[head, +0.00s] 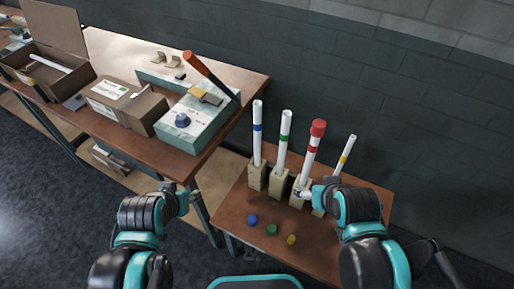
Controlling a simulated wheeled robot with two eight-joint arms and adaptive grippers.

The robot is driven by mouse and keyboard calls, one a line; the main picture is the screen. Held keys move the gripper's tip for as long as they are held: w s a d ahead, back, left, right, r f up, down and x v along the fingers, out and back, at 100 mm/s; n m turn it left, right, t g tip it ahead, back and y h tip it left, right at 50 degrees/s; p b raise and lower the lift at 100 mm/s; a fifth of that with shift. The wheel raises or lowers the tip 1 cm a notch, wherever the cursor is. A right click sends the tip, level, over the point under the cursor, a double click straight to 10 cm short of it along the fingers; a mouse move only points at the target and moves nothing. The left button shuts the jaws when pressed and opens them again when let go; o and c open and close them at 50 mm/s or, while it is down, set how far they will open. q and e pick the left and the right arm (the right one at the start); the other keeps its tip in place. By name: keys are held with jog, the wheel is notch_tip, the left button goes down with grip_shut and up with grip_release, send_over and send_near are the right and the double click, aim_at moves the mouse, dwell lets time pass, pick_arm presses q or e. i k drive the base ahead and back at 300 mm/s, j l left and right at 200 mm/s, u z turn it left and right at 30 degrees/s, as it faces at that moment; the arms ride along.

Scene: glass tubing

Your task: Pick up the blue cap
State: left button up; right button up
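The blue cap (252,219) lies on the right brown table near its left front part, left of the green cap (271,230) and the yellow cap (291,240). My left gripper (194,191) is left of the blue cap, apart from it, over the gap between the tables. Its fingers are too small to read. My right gripper (304,191) is at the holder of the red-banded tube (308,162), right of and beyond the caps. Its fingers are partly hidden, so I cannot tell its opening. A red cap (318,127) sits on top of the red-banded tube.
Blue-banded (257,141), green-banded (283,145) and yellow-banded (344,157) tubes stand uncapped in beige holders along the right table (235,205). The left table holds cardboard boxes (132,106) and a pale blue box (192,124). A dark wall stands behind.

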aim_at(252, 221)
jog(key=u, duration=0.95)
jog(key=k+l+u, duration=0.15)
jog(key=k+u, duration=0.3)
jog(key=k+j+u, duration=0.1)
jog(key=k+u, duration=0.35)
jog(key=k, duration=0.5)
